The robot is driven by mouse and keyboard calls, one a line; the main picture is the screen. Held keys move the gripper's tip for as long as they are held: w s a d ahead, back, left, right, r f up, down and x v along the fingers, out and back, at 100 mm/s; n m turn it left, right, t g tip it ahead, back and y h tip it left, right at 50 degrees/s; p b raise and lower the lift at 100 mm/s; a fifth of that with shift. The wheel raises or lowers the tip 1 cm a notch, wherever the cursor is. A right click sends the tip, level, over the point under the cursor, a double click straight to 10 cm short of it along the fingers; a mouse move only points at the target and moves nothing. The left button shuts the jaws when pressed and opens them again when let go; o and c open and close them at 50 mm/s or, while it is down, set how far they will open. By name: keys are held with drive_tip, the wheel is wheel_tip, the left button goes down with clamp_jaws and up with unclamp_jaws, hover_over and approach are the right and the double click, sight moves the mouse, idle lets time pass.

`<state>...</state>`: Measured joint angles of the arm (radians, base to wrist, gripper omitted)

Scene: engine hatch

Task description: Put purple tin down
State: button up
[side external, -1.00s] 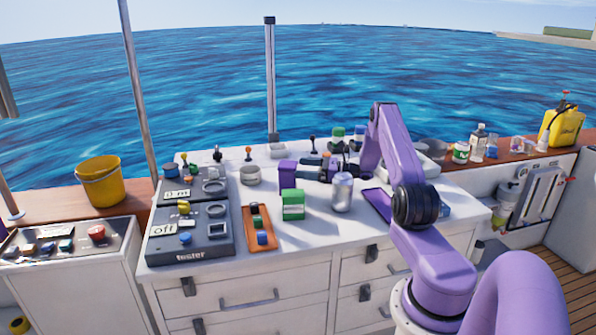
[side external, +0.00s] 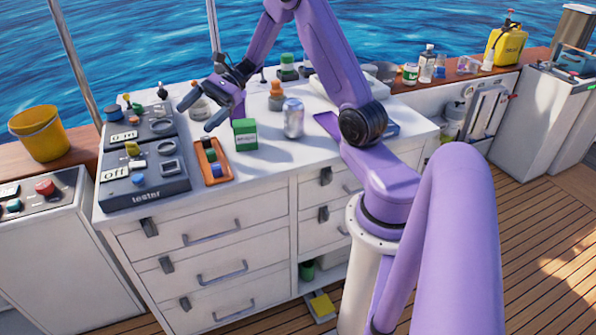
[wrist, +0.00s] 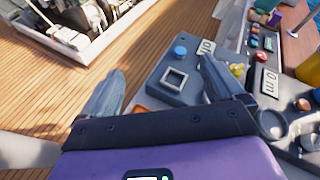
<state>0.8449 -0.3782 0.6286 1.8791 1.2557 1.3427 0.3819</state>
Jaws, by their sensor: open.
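My gripper (side external: 196,114) is open above the white counter (side external: 275,165), its fingers spread and pointing left toward the tester (side external: 145,190). In the wrist view the fingers (wrist: 158,88) stand apart with nothing seen between them, over the tester (wrist: 152,80). A purple patch (side external: 236,103) shows just behind the green tin (side external: 245,135). I cannot tell whether it is the purple tin or my purple hand. No purple tin can be clearly made out now.
A silver can (side external: 293,118) stands right of the green tin. An orange tray (side external: 213,160) with small coloured pieces lies beside the tester. An orange-brown bottle (side external: 276,97) stands farther back. The counter's front right is mostly clear.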

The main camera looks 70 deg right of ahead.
drive_tip(key=s+a+n+g+h, duration=0.5)
drive_tip(key=s+a+n+g, duration=0.4)
drive_tip(key=s+a+n, duration=0.55)
drive_tip(key=s+n+t+h, duration=0.4)
drive_tip(key=s+n+h, duration=0.3)
drive_tip(key=s+n, duration=1)
drive_tip(key=shift+s+a+r+h, duration=0.15)
drive_tip(key=shift+s+r+h, duration=0.05)
drive_tip(key=shift+s+h, duration=0.1)
